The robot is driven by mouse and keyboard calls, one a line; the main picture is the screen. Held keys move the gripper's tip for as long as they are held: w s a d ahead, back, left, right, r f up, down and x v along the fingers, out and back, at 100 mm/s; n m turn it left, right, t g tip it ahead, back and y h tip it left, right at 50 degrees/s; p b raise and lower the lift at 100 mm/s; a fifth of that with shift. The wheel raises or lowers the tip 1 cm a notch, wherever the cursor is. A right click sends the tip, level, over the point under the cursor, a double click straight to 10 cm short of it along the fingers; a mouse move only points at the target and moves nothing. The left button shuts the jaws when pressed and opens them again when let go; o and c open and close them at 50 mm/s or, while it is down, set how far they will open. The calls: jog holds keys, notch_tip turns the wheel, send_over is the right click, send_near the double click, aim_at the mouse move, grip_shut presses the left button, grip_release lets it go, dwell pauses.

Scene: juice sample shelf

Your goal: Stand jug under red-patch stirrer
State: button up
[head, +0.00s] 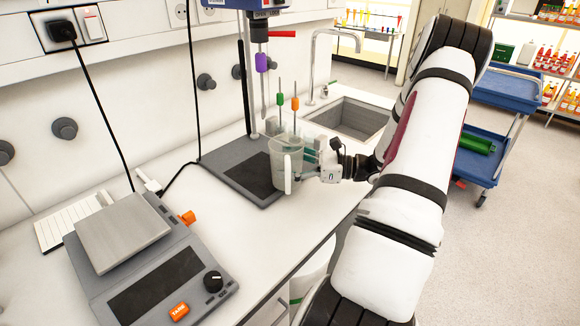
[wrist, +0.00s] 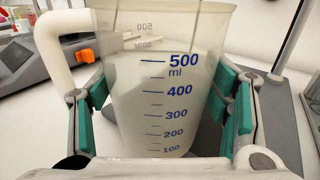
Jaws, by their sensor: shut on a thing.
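My gripper (head: 318,160) is shut on a clear measuring jug (head: 284,160), its green-padded fingers on either side of the jug wall. In the wrist view the jug (wrist: 170,75) looks upright, with blue marks up to 500 ml and its handle at the left. In the head view the jug is at the right side of the grey stirrer base plate (head: 222,160); I cannot tell whether it touches anything below. The stirrer's blue head (head: 250,4) is above, with a purple-marked shaft (head: 261,63) hanging behind the jug. No clear red patch shows, only a red lever (head: 282,33).
Green-marked (head: 280,114) and orange-marked (head: 295,104) rods stand just behind the jug. A sink (head: 350,122) with a tap is beyond. A scale (head: 140,250) with orange buttons is at the front left. The counter edge is below my arm.

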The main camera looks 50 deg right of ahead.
jog(key=shift+w+f+b, duration=0.15)
jog(key=shift+w+b, duration=0.25)
jog(key=shift+w, duration=0.3)
jog(key=shift+w+f+b, duration=0.15)
jog(key=shift+w+b, duration=0.2)
jog(key=shift+w, duration=0.35)
jog(key=shift+w+d+f+b, duration=0.15)
jog(key=shift+w+b, duration=0.35)
jog(key=shift+w, duration=1.75)
jog(key=shift+f, duration=0.15)
jog(key=o, duration=1.9)
jog(key=shift+f, duration=0.1)
jog(key=v, duration=1.2)
jog(key=shift+d, duration=0.1)
